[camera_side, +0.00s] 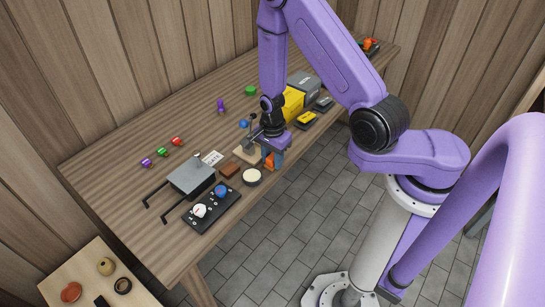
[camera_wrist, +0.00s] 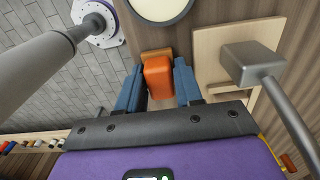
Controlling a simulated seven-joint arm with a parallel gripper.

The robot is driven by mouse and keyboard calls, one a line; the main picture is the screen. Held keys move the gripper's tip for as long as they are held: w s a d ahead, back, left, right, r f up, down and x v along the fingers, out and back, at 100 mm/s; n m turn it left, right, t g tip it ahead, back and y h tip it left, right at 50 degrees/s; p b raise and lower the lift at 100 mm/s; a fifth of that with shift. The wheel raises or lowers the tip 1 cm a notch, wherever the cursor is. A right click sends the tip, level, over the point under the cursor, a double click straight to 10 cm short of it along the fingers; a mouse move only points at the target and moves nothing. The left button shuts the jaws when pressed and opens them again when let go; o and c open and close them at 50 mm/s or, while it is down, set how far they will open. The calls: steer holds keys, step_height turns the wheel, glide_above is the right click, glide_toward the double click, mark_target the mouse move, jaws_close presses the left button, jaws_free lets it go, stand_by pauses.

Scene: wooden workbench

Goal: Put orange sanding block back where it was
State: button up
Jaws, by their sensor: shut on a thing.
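The orange sanding block (camera_side: 268,161) is between the fingers of my gripper (camera_side: 273,156) near the front edge of the workbench. In the wrist view the block (camera_wrist: 157,77) has a brownish-orange strip at its far end, and the blue fingers of my gripper (camera_wrist: 158,88) stand on both sides of it. My gripper is shut on it. Whether the block touches the bench top cannot be told.
A pale wooden board (camera_wrist: 207,50) with a grey metal lever (camera_wrist: 250,65) is right beside the gripper. A round cream-topped disc (camera_side: 252,176), a reddish-brown block (camera_side: 230,168) and a black knob panel (camera_side: 211,207) lie nearby. Yellow box (camera_side: 292,104) stands behind.

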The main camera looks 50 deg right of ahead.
mark_target(272, 156)
steer(key=shift+f, duration=0.15)
steer(key=o, duration=0.7)
steer(key=shift+c, duration=0.2)
steer(key=a+r+n, duration=0.4)
steer(key=r+n, duration=0.5)
steer(key=r, duration=0.8)
steer(key=s+r+n, duration=0.4)
steer(key=s+n, duration=0.6)
steer(key=s, duration=0.1)
steer(key=s+r+n, duration=0.5)
steer(key=s+n, duration=0.6)
steer(key=shift+d+n, duration=0.25)
steer(key=shift+n, duration=0.05)
